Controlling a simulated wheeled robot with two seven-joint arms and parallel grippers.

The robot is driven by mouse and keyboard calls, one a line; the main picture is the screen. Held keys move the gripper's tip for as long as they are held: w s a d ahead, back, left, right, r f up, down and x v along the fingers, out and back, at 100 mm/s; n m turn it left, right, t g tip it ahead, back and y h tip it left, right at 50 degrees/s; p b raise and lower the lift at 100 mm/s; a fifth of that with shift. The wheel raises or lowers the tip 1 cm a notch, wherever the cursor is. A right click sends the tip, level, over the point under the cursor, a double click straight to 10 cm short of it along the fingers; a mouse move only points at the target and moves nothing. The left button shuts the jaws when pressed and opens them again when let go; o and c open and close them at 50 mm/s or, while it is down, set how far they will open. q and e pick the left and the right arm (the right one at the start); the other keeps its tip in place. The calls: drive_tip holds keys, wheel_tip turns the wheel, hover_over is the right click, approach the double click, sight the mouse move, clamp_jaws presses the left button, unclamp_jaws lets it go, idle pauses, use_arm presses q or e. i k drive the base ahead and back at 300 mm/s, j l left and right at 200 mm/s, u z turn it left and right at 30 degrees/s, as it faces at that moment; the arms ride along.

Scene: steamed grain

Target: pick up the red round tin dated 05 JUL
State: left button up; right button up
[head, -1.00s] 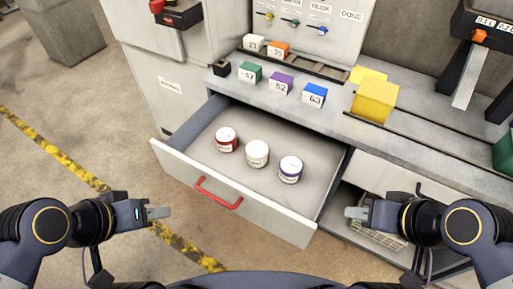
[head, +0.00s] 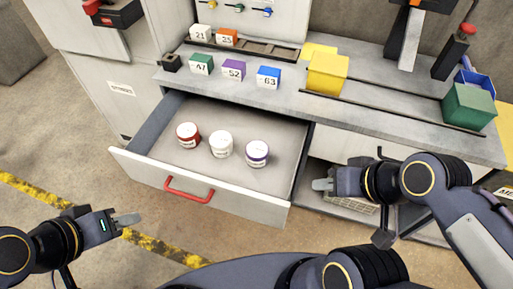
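The red round tin (head: 188,135) with a white lid stands upright in the open drawer (head: 250,199), leftmost of three tins. The label's date is too small to read. A white tin (head: 221,144) and a purple-banded tin (head: 257,153) stand to its right. My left gripper (head: 128,220) is outside the drawer at the lower left, apart from everything. My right gripper (head: 322,184) is just right of the drawer's right side, in front of the lower shelf. Neither gripper holds anything that I can see. Their finger gaps cannot be made out.
The drawer has a red handle (head: 189,190) on its front. The counter above holds numbered blocks, such as the blue one (head: 268,77), a yellow box (head: 327,72) and a green bin (head: 469,106). A wire basket (head: 350,204) sits low behind my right gripper. The floor at left is clear.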

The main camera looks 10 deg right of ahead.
sight(188, 133)
drive_tip(key=i+j+z, duration=0.1)
drive_tip(key=j, duration=0.35)
drive_tip(key=i+j+z, duration=0.1)
drive_tip(key=i+j, duration=0.15)
drive_tip(key=j, duration=0.2)
drive_tip(key=i+j, duration=0.1)
drive_tip(key=j, duration=0.35)
drive_tip(key=i+j+z, duration=0.15)
drive_tip(key=j, duration=0.35)
drive_tip(key=i+j+z, duration=0.1)
drive_tip(key=j, duration=0.35)
drive_tip(key=i+j+z, duration=0.1)
drive_tip(key=j, duration=0.4)
